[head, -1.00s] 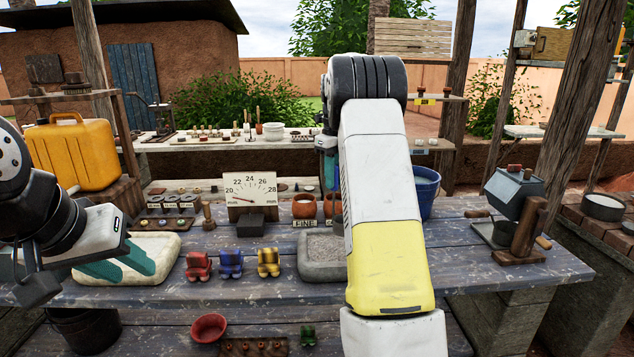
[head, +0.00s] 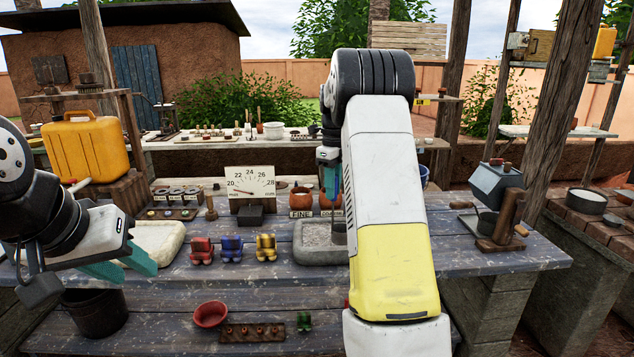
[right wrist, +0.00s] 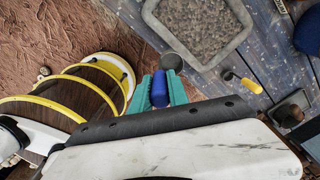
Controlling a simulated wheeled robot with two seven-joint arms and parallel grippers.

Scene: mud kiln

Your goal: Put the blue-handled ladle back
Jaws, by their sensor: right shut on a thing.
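The blue-handled ladle shows in the right wrist view, its blue handle (right wrist: 159,89) between the teal fingers of my right gripper (right wrist: 161,92). A round grey end (right wrist: 171,62), apparently its bowl, shows just beyond the fingers. My right gripper is shut on the handle. In the head view my right gripper (head: 331,182) is above the table near the grey basin (head: 310,256), partly hidden by my right arm. The ladle is not clear there. My left gripper (head: 120,265) is open and empty over the left end of the table.
A grey basin of gravel (right wrist: 202,28) and a yellow-handled tool (right wrist: 240,80) show in the right wrist view. Clay pots (head: 301,197) with labels stand behind the basin. Red, blue and yellow clamps (head: 232,249) stand left of it. A hand mill (head: 497,205) stands at right.

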